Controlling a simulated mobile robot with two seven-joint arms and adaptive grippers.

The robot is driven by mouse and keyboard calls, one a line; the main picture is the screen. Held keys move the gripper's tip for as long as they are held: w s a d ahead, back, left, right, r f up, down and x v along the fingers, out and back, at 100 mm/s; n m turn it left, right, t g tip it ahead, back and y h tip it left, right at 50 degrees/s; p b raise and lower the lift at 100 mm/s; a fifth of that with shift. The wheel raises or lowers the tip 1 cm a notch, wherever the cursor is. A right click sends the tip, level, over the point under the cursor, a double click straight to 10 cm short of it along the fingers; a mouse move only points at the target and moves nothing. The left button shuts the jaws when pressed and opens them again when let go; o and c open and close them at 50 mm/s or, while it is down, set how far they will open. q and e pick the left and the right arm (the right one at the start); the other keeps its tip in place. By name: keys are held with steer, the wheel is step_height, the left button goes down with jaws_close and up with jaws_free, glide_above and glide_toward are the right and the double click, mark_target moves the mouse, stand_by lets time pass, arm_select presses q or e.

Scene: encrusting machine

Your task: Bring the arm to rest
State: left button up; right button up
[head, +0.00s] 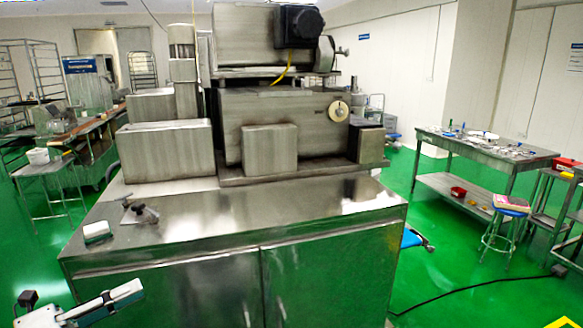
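My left gripper (122,294) is low at the left edge, in front of the machine's cabinet and below its top. It is small and seen side-on, and its fingers cannot be made out clearly, so its opening is unclear. Nothing can be seen held in it. My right gripper is not in view. The encrusting machine (290,125) is a large steel block with stacked housings. It stands on a steel cabinet (330,285) that fills the middle of the head view.
A small white-and-green object (97,231) and a dark knob-like fitting (146,213) are on the cabinet top. A steel table (450,143) with small items stands at right, near a blue-topped stool (511,209). A black cable (470,288) crosses the green floor.

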arm_select(q)
steer(key=s+d+f+n+t+y, duration=0.15)
steer(key=f+n+y, duration=0.25)
steer(key=f+n, duration=0.65)
steer(key=s+f+n+t+y, duration=0.1)
steer(key=s+f+n+y, duration=0.3)
steer(key=f+n, duration=0.65)
steer(key=s+d+f+n+g+y, duration=0.1)
steer(key=s+d+f+n+g, duration=0.1)
steer(key=s+d+f+n, duration=0.2)
steer(key=s+d+f+n+g+y, duration=0.1)
steer(key=s+d+f+n, duration=0.3)
steer(key=f, duration=0.7)
steer(key=s+d+g, duration=0.1)
steer(key=s+d, duration=0.1)
steer(key=shift+d+f, duration=0.25)
steer(key=shift+d, duration=0.15)
steer(key=shift+o, duration=0.7)
steer(key=shift+g, duration=0.25)
